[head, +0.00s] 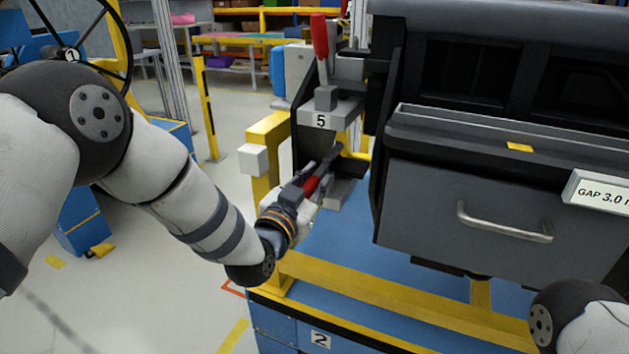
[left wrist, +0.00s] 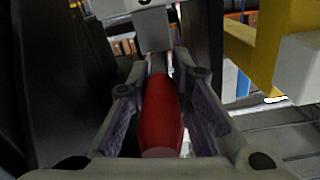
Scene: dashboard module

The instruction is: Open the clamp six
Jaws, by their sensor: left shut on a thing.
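My left gripper (head: 318,172) reaches in beside the dashboard module's left side and is shut on a red clamp handle (head: 311,186). In the left wrist view the red handle (left wrist: 161,112) lies lengthwise between the two fingers of my left gripper (left wrist: 162,95). This clamp is below the clamp labelled 5 (head: 320,121). No number 6 is readable, and my gripper hides most of the lower clamp's body. Clamp 5 has its own red handle (head: 319,36) standing upright. Of my right arm only a link shows at the lower right; its gripper is out of view.
The dark dashboard module (head: 420,200) with a metal drawer handle (head: 505,222) stands right of my left gripper. A yellow post (head: 267,150) with a white block (head: 253,160) is close on its left. The blue table (head: 345,245) has a yellow front rail (head: 390,300).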

